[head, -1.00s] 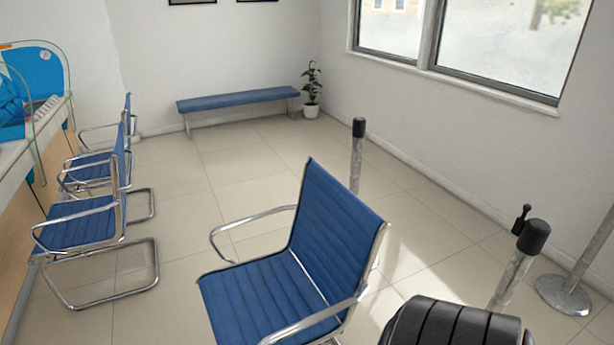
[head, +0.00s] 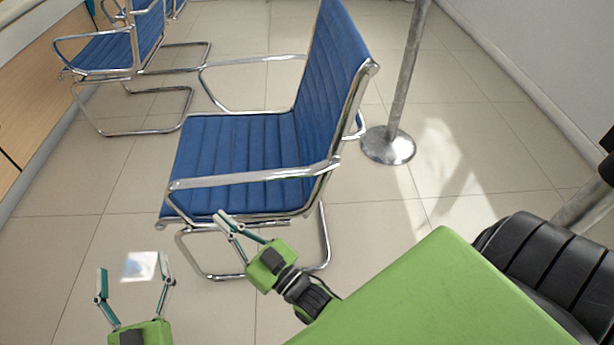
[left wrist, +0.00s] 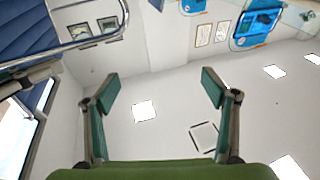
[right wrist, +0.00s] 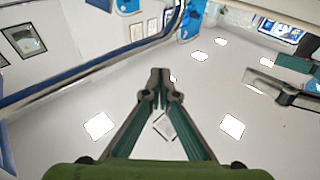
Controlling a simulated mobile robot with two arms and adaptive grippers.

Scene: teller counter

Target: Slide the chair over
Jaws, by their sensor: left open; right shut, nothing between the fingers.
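The blue chair (head: 240,150) with chrome arms and frame stands upright on the tiled floor in the middle of the head view. My right gripper (head: 222,218) is shut and empty, its tips at the near front edge of the seat, below the near armrest; I cannot tell if they touch. My left gripper (head: 133,275) is open and empty, in front of the chair to the lower left, apart from it. In the left wrist view a blue part of the chair (left wrist: 25,30) shows at upper left. In the right wrist view a chrome bar crosses above the fingers.
Other blue chairs (head: 105,52) stand along the wooden counter (head: 35,110) at the left. A metal post with a round base (head: 388,146) stands just behind the chair to the right. Open floor lies between the chair and the counter.

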